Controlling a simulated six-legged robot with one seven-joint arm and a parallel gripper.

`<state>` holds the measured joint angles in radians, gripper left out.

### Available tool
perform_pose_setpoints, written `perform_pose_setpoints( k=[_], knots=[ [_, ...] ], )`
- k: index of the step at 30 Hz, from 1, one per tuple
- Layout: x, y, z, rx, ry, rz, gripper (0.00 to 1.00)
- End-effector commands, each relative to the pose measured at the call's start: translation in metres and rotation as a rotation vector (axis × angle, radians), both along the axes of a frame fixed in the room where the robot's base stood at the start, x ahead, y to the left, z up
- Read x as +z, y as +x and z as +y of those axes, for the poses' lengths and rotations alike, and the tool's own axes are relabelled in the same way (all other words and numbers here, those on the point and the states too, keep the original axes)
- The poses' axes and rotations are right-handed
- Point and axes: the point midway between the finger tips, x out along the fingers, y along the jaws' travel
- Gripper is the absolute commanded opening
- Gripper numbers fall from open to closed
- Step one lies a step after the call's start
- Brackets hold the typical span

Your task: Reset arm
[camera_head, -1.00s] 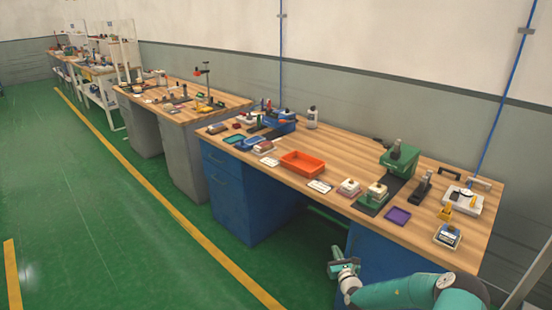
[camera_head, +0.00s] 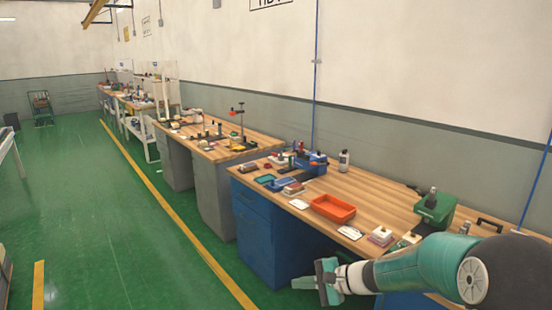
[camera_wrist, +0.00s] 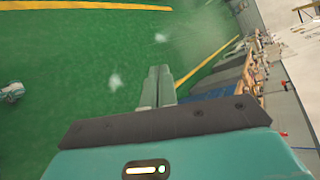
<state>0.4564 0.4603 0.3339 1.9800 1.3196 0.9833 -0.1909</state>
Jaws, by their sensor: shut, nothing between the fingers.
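My gripper (camera_head: 318,283) is at the lower right of the head view, at the end of my teal arm. It is in front of the near workbench, over the green floor and apart from the bench. In the wrist view my gripper (camera_wrist: 158,88) shows its two fingers closed together with nothing held between them. My arm folds across the lower right of the head view and hides the right end of the near workbench (camera_head: 375,195).
The near workbench carries an orange tray (camera_head: 333,208), a green device (camera_head: 434,208) and several small items. More benches line the wall behind it. A yellow floor line (camera_head: 180,215) runs alongside.

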Motion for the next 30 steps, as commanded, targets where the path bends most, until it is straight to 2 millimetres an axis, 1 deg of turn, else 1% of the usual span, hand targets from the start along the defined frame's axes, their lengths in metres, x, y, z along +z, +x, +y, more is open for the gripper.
perform_pose_setpoints(
  k=[1, 6, 8, 9, 14, 18, 20, 24, 30],
  knots=[
    [0.011, -0.015, 0.005, 0.047, -0.068, -0.023, 0.00],
    [0.034, -0.065, 0.011, 0.187, -0.286, -0.082, 0.00],
    [0.042, -0.082, 0.010, 0.230, -0.362, -0.104, 0.00],
    [0.047, -0.094, 0.009, 0.259, -0.413, -0.120, 0.00],
    [0.066, -0.138, 0.000, 0.354, -0.612, -0.183, 0.00],
    [0.082, -0.175, -0.014, 0.418, -0.781, -0.244, 0.00],
    [0.089, -0.190, -0.021, 0.441, -0.852, -0.272, 0.00],
    [0.103, -0.224, -0.039, 0.484, -1.011, -0.337, 0.00],
    [0.119, -0.265, -0.068, 0.518, -1.220, -0.434, 0.00]
  ],
)
